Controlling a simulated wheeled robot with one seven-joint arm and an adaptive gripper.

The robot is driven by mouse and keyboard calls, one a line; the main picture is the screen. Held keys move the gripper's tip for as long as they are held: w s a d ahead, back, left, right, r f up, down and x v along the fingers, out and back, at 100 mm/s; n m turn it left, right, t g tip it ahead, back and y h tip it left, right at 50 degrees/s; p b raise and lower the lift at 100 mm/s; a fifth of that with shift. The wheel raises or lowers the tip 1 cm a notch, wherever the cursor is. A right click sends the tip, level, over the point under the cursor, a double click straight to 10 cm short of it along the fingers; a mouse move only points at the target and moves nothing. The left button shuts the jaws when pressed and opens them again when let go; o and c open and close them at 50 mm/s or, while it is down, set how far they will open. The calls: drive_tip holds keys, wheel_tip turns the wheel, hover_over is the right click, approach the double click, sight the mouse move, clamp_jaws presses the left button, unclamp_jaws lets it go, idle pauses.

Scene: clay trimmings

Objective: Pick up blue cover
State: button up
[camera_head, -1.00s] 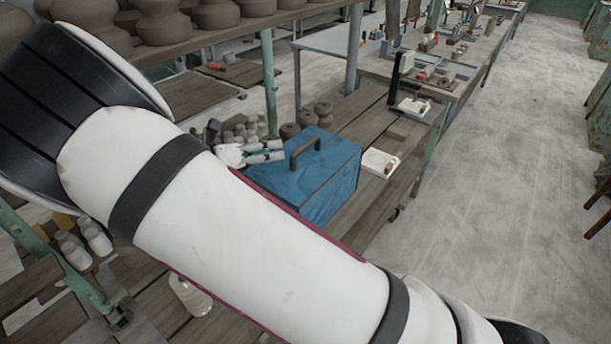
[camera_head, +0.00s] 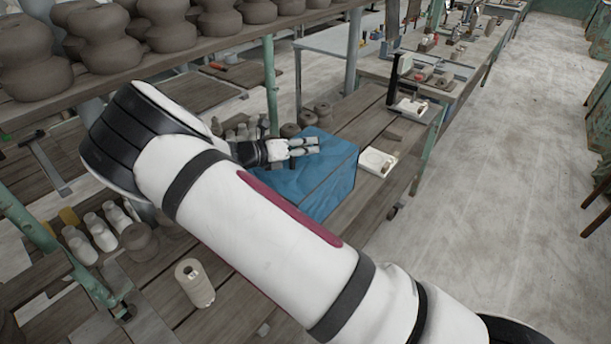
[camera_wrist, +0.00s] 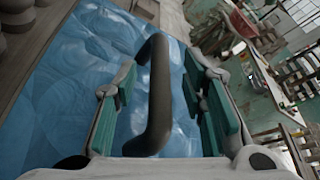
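The blue cover (camera_head: 325,180) is a box-like shape standing on the wooden table, with a dark handle on its top. In the wrist view the cover (camera_wrist: 65,90) fills the left and middle, and its dark handle (camera_wrist: 155,95) stands between my two fingers. My gripper (camera_head: 304,146) is over the top of the cover in the head view and hides the handle there. In the wrist view my gripper (camera_wrist: 160,110) is open, with gaps between the handle and both green-padded fingers.
A white block-like item (camera_head: 377,162) lies on the table right of the cover. Small clay pots (camera_head: 308,118) stand behind it. A shelf of large clay pots (camera_head: 165,25) is above left. A pale spool-like item (camera_head: 195,283) stands at front left. Open floor (camera_head: 510,150) lies to the right.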

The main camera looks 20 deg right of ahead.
clamp_jaws()
drive_tip(key=shift+w+r, duration=0.1)
drive_tip(key=shift+r, duration=0.05)
idle(0.4)
